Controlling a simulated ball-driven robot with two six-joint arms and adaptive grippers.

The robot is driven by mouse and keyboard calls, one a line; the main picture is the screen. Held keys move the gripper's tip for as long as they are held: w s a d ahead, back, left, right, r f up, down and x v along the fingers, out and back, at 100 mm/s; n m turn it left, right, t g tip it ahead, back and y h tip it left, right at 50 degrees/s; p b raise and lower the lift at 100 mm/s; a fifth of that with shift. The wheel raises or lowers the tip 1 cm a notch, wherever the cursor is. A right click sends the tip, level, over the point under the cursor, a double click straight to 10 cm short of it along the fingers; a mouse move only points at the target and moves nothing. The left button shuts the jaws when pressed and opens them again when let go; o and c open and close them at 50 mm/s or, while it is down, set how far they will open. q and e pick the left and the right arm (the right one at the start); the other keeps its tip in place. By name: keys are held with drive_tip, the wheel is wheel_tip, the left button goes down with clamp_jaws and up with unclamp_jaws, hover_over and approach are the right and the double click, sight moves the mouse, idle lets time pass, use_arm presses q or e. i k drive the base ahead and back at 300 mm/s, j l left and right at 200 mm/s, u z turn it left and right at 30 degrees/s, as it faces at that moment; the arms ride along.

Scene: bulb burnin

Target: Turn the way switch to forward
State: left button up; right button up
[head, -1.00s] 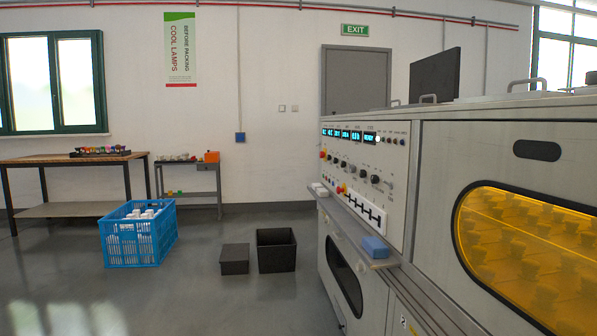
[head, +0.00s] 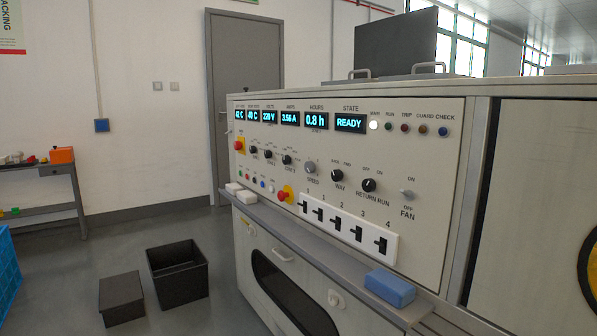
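The way switch is a black rotary knob (head: 337,175) on the machine's light control panel (head: 440,220), with the label WAY under it. Small lettering stands above the knob, too small to read surely, and I cannot tell which side its pointer faces. The grey SPEED knob (head: 310,167) is to its left and the black RETURN RUN knob (head: 369,185) to its right. The STATE display (head: 350,123) above reads READY. Neither of my grippers is in the head view.
A ledge (head: 330,250) runs below the panel, with a blue block (head: 390,287) on it. A white strip of numbered black switches (head: 345,228) sits above the ledge.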

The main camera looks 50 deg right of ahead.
sight(337, 174)
drive_tip(key=i+j+z, duration=0.1)
drive_tip(key=i+z, duration=0.4)
drive_tip(key=i+j+z, duration=0.3)
drive_tip(key=i+z, duration=0.15)
drive_tip(key=i+j+z, duration=0.5)
drive_tip(key=k+l, duration=0.05)
drive_tip(key=k, duration=0.05)
